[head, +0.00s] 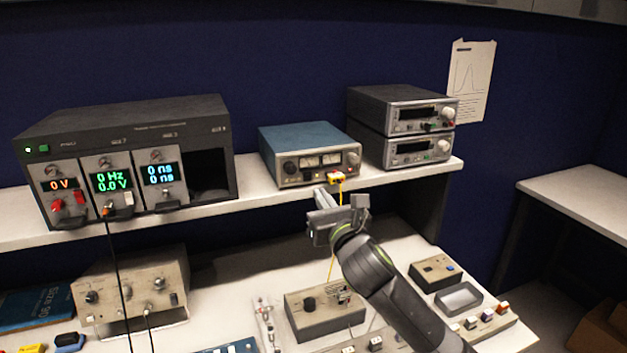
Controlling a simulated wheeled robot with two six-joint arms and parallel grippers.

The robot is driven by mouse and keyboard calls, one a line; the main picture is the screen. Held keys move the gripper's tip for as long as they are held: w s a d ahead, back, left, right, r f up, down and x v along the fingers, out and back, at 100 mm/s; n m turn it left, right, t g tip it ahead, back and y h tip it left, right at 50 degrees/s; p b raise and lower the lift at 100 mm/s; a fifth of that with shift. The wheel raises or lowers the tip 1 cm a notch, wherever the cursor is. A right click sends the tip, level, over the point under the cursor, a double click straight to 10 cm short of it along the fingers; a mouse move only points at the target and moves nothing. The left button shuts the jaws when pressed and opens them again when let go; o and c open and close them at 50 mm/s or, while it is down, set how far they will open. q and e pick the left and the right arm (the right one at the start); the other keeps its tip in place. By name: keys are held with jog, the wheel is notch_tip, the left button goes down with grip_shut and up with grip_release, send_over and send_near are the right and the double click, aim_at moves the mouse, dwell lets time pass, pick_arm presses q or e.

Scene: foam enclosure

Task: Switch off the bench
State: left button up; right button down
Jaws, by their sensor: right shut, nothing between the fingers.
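A dark instrument rack (130,118) stands on the left of the shelf, with a green button (43,149) at its upper left. Its three modules are lit: a red display (60,184) reads 0 V, a green display (112,182) reads 0 Hz and 0.0 V, and a blue display (159,174) reads 0 ns twice. A blue-topped instrument (305,138) with small lit meters stands mid-shelf. Two stacked grey units (400,104) at right have dark displays. My right gripper (321,193) is shut and empty, just in front of the blue-topped instrument. My left gripper is out of view.
A yellow cable (341,190) hangs from the blue-topped instrument near my gripper. Below the shelf (265,196) are a beige unit (130,280), a beige box with a black knob (325,316), a dark box (435,272) and a small tray (458,298). A black cable crosses the left.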

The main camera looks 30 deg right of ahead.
aim_at(309, 177)
jog(key=shift+p+x, duration=0.75)
jog(key=shift+x, duration=2.05)
